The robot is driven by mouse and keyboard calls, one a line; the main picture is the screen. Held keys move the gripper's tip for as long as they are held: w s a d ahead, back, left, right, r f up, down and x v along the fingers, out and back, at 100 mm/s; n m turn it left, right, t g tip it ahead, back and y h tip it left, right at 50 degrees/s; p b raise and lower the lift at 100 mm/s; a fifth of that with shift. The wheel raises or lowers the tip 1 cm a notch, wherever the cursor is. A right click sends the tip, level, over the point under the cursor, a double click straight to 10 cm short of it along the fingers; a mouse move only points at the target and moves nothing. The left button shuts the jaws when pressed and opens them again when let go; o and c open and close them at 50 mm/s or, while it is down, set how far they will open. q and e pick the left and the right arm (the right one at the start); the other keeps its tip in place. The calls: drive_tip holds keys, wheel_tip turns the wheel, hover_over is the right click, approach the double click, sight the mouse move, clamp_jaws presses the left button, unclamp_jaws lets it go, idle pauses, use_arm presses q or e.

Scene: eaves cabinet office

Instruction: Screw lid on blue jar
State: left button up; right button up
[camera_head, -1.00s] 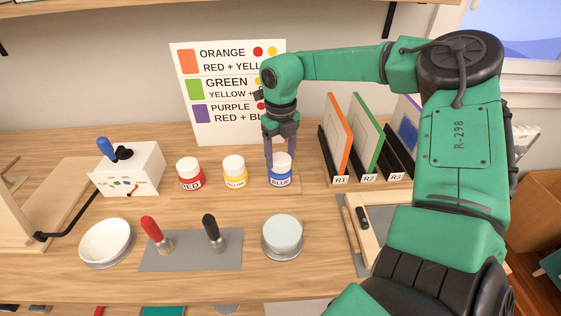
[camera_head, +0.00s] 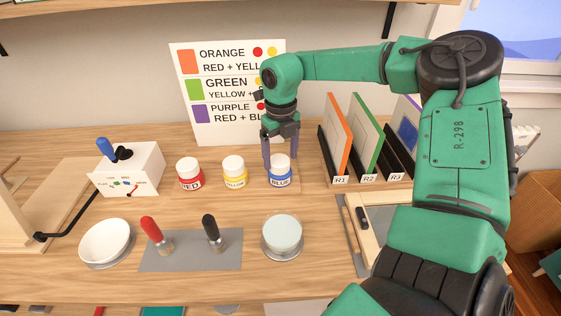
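The blue jar (camera_head: 281,180) stands upright on the wooden bench, at the right end of a row of three jars. Its white lid (camera_head: 280,162) sits on top and looks level; whether it is threaded tight does not show. My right gripper (camera_head: 280,157) points straight down over this jar, with one finger on each side of the lid. The fingers are close against the lid, but I cannot tell whether they press on it. The far side of the lid is hidden. My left gripper is not in view.
The yellow jar (camera_head: 234,175) and red jar (camera_head: 190,175) stand to the left, both with white lids. A rack with an orange panel (camera_head: 339,134) and a green panel (camera_head: 367,135) is close on the right. A white bowl (camera_head: 106,242) and a pale round dish (camera_head: 282,234) are in front.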

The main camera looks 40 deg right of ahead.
sight(280, 159)
drive_tip(key=shift+o, duration=0.2)
wheel_tip(280, 159, up, 14)
drive_tip(key=shift+r, duration=0.25)
